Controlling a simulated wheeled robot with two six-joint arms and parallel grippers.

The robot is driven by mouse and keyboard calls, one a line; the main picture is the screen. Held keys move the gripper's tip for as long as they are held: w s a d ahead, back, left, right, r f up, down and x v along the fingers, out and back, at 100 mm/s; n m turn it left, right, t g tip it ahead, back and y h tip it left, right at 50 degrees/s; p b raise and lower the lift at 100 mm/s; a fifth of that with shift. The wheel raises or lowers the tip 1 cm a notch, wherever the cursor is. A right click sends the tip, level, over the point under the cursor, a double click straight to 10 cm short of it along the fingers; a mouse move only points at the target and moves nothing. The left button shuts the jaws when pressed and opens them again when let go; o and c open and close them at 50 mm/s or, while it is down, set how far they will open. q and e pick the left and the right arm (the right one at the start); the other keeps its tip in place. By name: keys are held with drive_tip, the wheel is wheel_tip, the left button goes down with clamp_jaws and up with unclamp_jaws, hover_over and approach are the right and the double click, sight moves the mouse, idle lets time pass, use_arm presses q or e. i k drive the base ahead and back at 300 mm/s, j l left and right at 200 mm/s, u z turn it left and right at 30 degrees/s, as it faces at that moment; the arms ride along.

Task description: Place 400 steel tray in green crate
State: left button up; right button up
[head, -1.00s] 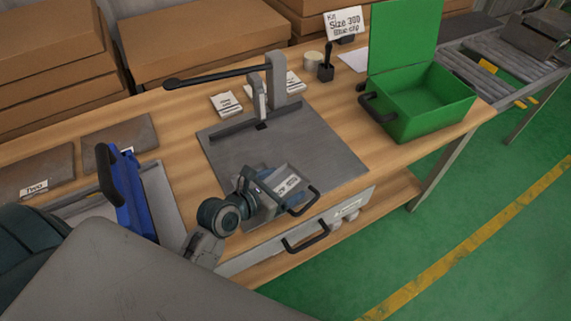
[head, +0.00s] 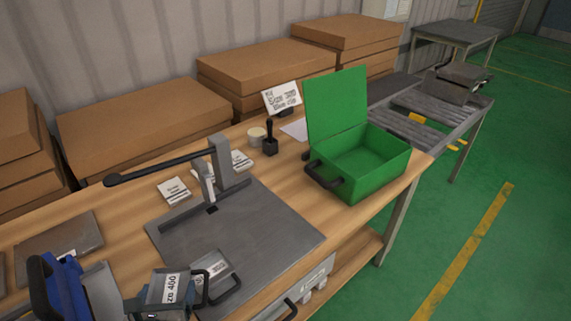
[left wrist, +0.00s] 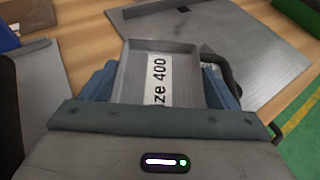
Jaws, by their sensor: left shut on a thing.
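My left gripper (head: 168,290) is at the bottom of the head view, shut on a small steel tray whose white label reads "ze 400" (head: 174,287). In the left wrist view the tray (left wrist: 160,62) sits between the blue-grey fingers, label facing the camera. A black handle shows on its right. The green crate (head: 378,178) stands at the right end of the bench with its lid up and its inside empty. The held tray is well to the left of the crate and nearer the camera. My right gripper is out of view.
A grey steel plate with a black-handled lever press (head: 232,180) lies between gripper and crate. A second labelled tray part (head: 212,262) shows just behind the held tray. A blue crate (head: 66,285) is at lower left. A sign (head: 282,97) and stamp (head: 270,143) stand left of the green crate.

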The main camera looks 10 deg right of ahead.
sight(362, 162)
drive_tip(key=i+l+u, duration=0.15)
drive_tip(key=l+u, duration=0.2)
drive_tip(key=l, duration=0.25)
drive_tip(key=l+u, duration=0.35)
drive_tip(key=l, duration=0.3)
drive_tip(key=l+u, duration=0.3)
drive_tip(key=l, duration=1.4)
drive_tip(key=l+u, duration=0.1)
drive_tip(key=l, duration=0.9)
drive_tip(key=k+l, duration=0.15)
drive_tip(key=l, duration=0.8)
drive_tip(key=i+l+u, duration=0.05)
